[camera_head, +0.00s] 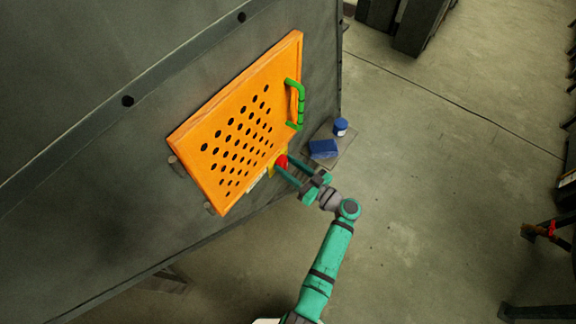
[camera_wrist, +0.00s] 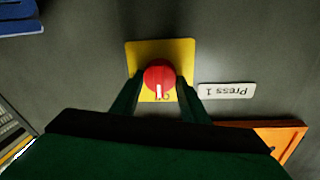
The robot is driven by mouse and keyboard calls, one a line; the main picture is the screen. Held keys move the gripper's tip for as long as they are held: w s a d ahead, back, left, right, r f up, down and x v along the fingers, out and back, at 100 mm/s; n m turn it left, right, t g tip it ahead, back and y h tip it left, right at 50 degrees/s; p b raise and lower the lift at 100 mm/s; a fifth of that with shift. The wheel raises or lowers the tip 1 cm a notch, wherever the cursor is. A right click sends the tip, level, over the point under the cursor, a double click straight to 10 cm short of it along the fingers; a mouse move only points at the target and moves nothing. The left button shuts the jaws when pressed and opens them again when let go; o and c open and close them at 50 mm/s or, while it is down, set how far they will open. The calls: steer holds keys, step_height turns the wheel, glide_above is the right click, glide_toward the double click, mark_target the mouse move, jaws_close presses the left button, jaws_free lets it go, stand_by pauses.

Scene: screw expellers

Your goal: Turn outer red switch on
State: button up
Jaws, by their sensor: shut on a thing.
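The red switch (camera_wrist: 160,74) is a round red knob with a white mark on a yellow plate (camera_wrist: 175,48), fixed to a grey wall. The white mark points to the bottom of the wrist view. A label reading "Press 1" (camera_wrist: 226,90) sits beside the plate. My gripper (camera_wrist: 160,82) has one finger on each side of the knob and is shut on it. In the head view the red switch (camera_head: 281,161) shows just below the orange panel, and my gripper (camera_head: 285,168) reaches it from the lower right. The lettering under the knob is partly hidden.
An orange perforated panel (camera_head: 225,125) with a green handle (camera_head: 300,104) is on the grey machine wall (camera_head: 75,190), just above the switch. A blue box (camera_head: 323,149) and a blue jar (camera_head: 341,126) stand to the right. The floor at right is mostly clear.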

steer(key=shift+m, duration=0.3)
steer(key=m, duration=0.3)
steer(key=shift+m, duration=0.3)
steer(key=m, duration=0.4)
steer(key=shift+w+g, duration=0.1)
steer(key=shift+g, duration=0.3)
steer(key=m, duration=0.4)
steer(key=m+g, duration=0.1)
steer(key=m, duration=0.3)
steer(key=shift+w+d+f, duration=0.1)
steer(key=shift+w+d, duration=0.05)
steer(key=shift+w, duration=0.05)
steer(key=shift+m, duration=0.4)
steer(key=o, duration=1.1)
steer(key=shift+c, duration=0.2)
